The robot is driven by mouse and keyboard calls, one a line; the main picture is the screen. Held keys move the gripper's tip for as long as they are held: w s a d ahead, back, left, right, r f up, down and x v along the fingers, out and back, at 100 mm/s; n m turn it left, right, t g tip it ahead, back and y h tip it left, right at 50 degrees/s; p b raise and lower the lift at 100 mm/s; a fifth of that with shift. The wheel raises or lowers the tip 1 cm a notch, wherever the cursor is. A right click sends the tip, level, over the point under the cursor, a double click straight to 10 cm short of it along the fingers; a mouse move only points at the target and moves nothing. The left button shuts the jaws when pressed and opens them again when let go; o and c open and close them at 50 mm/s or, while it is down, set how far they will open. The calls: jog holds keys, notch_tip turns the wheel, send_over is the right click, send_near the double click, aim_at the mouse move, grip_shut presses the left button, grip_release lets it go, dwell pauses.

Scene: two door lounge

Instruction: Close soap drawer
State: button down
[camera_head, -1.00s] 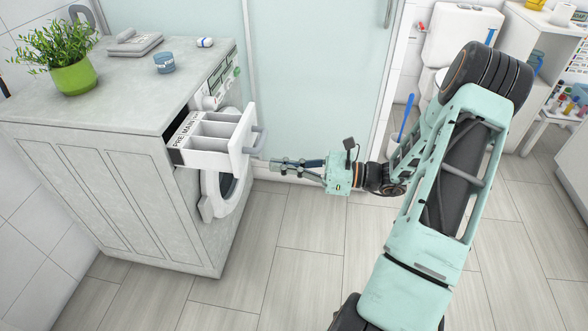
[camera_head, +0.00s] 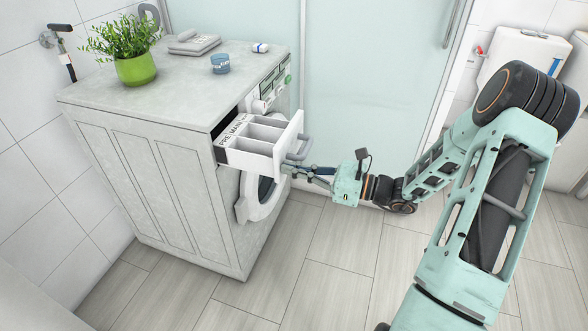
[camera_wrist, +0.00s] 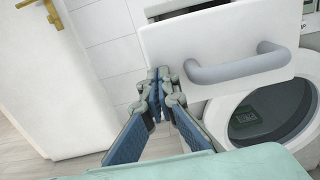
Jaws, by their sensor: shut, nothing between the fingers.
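The soap drawer (camera_head: 262,143) is pulled out of the washing machine (camera_head: 170,150). It is white, with several open compartments and a grey bar handle (camera_head: 300,147) on its front. In the wrist view the drawer front (camera_wrist: 215,38) and its handle (camera_wrist: 240,67) fill the upper right. My gripper (camera_head: 287,169) is shut and empty. Its fingertips (camera_wrist: 158,75) are at the lower left edge of the drawer front, left of the handle. I cannot tell whether they touch it.
Below the drawer, the round washer door (camera_head: 262,197) stands ajar; it also shows in the wrist view (camera_wrist: 270,110). A green plant pot (camera_head: 136,69), a blue jar (camera_head: 220,64) and folded towels (camera_head: 194,44) are on top. The floor in front is clear.

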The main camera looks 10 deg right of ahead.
aim_at(214, 150)
jog(key=p+x, duration=0.1)
jog(key=x, duration=1.8)
jog(key=shift+r, duration=0.1)
